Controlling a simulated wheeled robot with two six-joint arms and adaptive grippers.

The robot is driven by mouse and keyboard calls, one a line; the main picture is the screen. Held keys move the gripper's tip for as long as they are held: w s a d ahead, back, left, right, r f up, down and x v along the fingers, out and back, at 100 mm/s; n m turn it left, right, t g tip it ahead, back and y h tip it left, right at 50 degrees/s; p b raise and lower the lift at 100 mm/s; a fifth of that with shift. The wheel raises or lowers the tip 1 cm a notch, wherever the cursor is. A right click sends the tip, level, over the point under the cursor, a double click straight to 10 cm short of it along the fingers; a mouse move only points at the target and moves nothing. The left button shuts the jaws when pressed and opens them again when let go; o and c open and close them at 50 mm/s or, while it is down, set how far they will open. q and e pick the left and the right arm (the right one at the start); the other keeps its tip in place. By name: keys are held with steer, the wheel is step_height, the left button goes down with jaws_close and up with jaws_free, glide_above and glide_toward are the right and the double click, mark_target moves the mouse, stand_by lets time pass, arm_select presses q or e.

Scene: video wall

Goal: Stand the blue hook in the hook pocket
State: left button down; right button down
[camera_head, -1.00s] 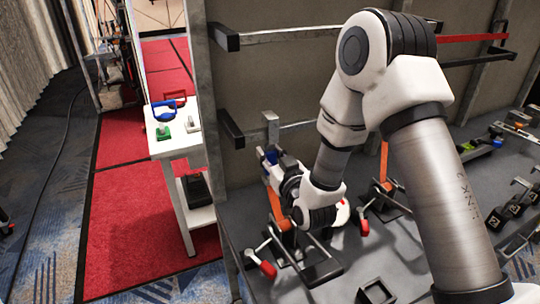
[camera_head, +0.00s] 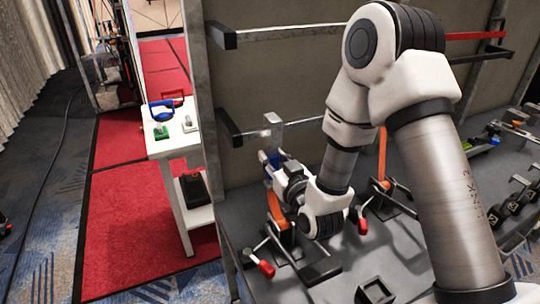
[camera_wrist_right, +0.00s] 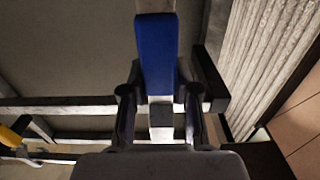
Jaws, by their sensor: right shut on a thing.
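My right gripper (camera_head: 268,162) is shut on the blue hook (camera_head: 274,158), above the dark bench by the grey wall. In the right wrist view the hook (camera_wrist_right: 156,50) is a blue bar with pale grey ends, between the two dark fingers (camera_wrist_right: 160,112). In the head view its grey end (camera_head: 272,122) sticks up and looks blurred, near a metal rail. Much of the hook is hidden by my gripper. A small black square open holder (camera_head: 376,291) stands at the bench's front; I cannot tell if it is the hook pocket. My left gripper is not in view.
Toggle clamps with orange arms (camera_head: 381,155) and red handles (camera_head: 266,269) crowd the bench around my wrist. A rail with a black end (camera_head: 229,128) juts from the wall. A white side table (camera_head: 170,143) stands left, on red carpet.

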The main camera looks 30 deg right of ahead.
mark_target(275, 160)
steer(key=shift+s, duration=1.05)
steer(key=shift+s+a, duration=0.15)
steer(key=shift+s, duration=1.15)
